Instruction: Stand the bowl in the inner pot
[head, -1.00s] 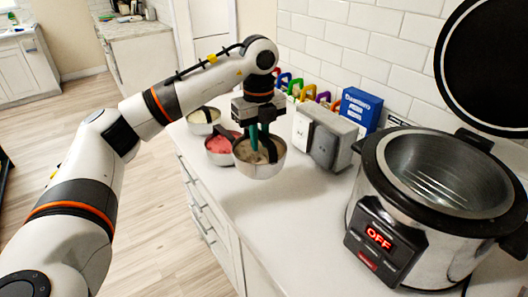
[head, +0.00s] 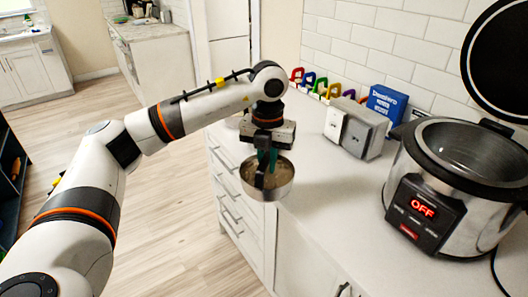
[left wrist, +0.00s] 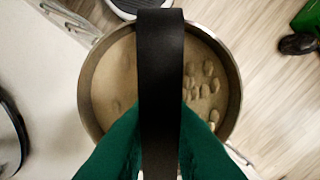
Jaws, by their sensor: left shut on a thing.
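A round metal bowl (head: 267,183) with a black strap handle holds beige contents with small lumps. It hangs roughly level in the air beside the counter's left edge. My left gripper (head: 266,158) is above it, its green fingers shut on the handle. In the left wrist view the bowl (left wrist: 108,85) fills the middle, the black handle (left wrist: 160,70) crosses it and the green fingers reach in from below. The inner pot (head: 470,145) is the grey metal liner inside the open cooker (head: 462,205) at the right, well apart from the bowl. My right gripper is out of view.
The cooker's display reads OFF and its dark lid (head: 500,60) stands raised behind it. A grey-white appliance (head: 355,128), a blue box (head: 386,104) and several coloured loops line the wall. The counter (head: 325,200) before the cooker is clear.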

